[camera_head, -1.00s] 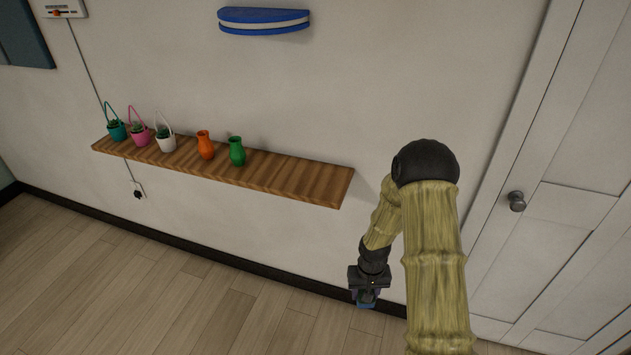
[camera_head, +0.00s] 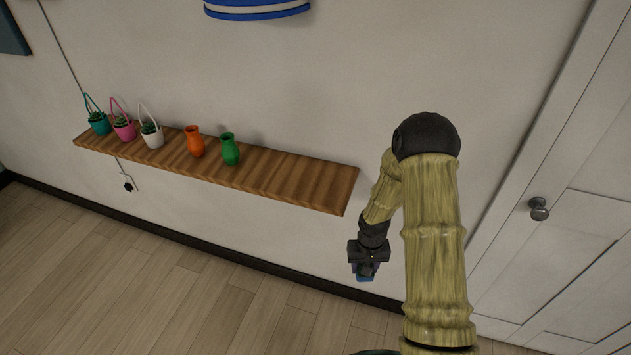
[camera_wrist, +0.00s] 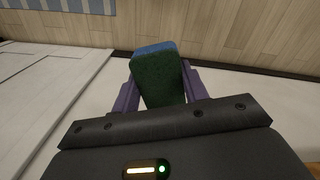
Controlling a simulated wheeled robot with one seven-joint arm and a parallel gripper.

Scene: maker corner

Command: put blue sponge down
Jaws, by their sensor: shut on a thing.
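My gripper (camera_wrist: 160,90) is shut on the blue sponge (camera_wrist: 155,48), which has a dark green face and a blue edge in the wrist view. The sponge sits between the two purple fingers. In the head view the sponge shows only as a small blue patch (camera_head: 365,275) below my gripper (camera_head: 367,265). The gripper hangs in the air in front of the wall, to the right of the wooden shelf (camera_head: 270,178) and lower in the picture than its right end. The sponge touches no surface that I can see.
On the shelf's left part stand three small hanging-style planters, teal (camera_head: 99,125), pink (camera_head: 124,130) and white (camera_head: 152,137), then an orange vase (camera_head: 195,143) and a green vase (camera_head: 230,151). The shelf's right half is bare. A blue-and-white wall piece (camera_head: 258,8) hangs above; a door (camera_head: 570,235) is at right.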

